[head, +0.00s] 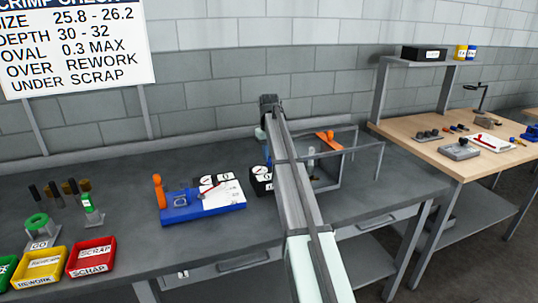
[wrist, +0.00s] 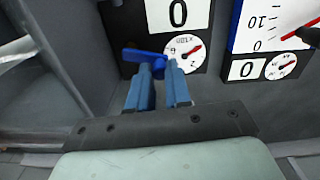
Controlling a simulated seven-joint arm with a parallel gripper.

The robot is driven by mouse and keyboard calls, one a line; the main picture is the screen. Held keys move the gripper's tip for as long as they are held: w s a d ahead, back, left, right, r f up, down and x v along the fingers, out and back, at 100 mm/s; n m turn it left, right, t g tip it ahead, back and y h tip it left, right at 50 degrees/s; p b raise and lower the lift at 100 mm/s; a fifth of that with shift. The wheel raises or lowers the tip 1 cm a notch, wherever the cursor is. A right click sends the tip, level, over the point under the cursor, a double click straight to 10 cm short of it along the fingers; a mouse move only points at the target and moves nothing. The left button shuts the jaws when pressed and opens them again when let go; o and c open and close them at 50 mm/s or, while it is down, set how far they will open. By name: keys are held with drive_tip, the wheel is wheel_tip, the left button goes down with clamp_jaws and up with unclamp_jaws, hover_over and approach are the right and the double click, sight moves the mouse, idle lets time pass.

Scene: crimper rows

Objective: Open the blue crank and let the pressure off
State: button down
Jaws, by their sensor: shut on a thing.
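The blue crank (wrist: 142,54) sits on the front of a black gauge box (wrist: 112,30) in the wrist view. My gripper (wrist: 159,70) has its blue fingers at the crank, with part of the crank sticking out to the left of them. It is shut on the crank, though the fingers hide the part between them. A round dial (wrist: 184,52) with a red needle is right beside the crank, below a "0" plate (wrist: 178,13). In the head view the gauge box (head: 262,183) is partly behind my arm, and my gripper and the crank are hidden.
A blue fixture (head: 180,214) with an orange lever (head: 158,191) and a white scale plate stands left of the box. A framed grey stand (head: 326,176) is to the right. Bins (head: 91,257) and several tools are at the left. The bench front is clear.

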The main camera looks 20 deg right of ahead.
drive_tip(key=c, duration=1.1)
unclamp_jaws()
drive_tip(key=shift+o, duration=0.2)
drive_tip(key=shift+r, duration=0.1)
wheel_tip(320, 180, up, 14)
drive_tip(key=shift+f, duration=0.2)
idle(1.1)
